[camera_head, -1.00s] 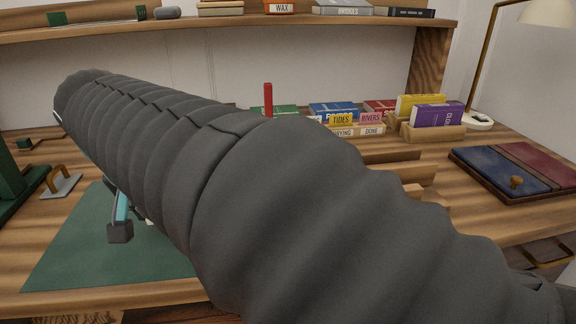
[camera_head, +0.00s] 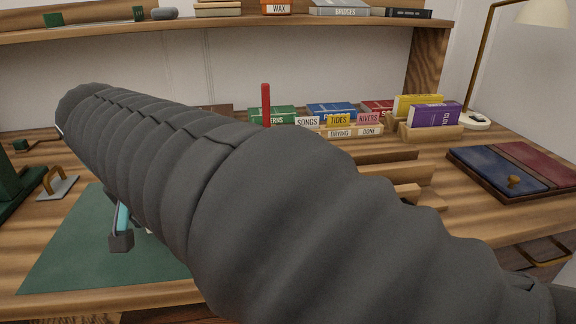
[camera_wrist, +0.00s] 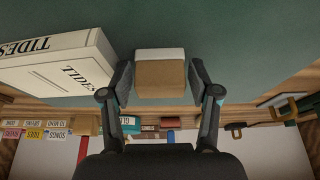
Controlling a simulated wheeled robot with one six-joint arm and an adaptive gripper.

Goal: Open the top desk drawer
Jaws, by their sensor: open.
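In the head view, brass drawer handles (camera_head: 548,253) show at the lower right, on the desk front below the top. The drawer fronts are mostly cut off by the frame edge and my arm, so I cannot tell which is the top one or how it stands. My gripper (camera_head: 121,238) is low over the green mat at the left, mostly hidden behind my dark sleeved arm. In the wrist view my gripper (camera_wrist: 161,72) is open. A small brown-and-white block (camera_wrist: 160,80) appears between its fingers; no finger clearly touches it.
A green mat (camera_head: 75,255) covers the desk's left part. A white book (camera_wrist: 60,70) lies beside the gripper in the wrist view. Wooden holders with books (camera_head: 432,130) stand at the back. A blue-and-red board (camera_head: 497,170) and a lamp (camera_head: 545,14) are at the right.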

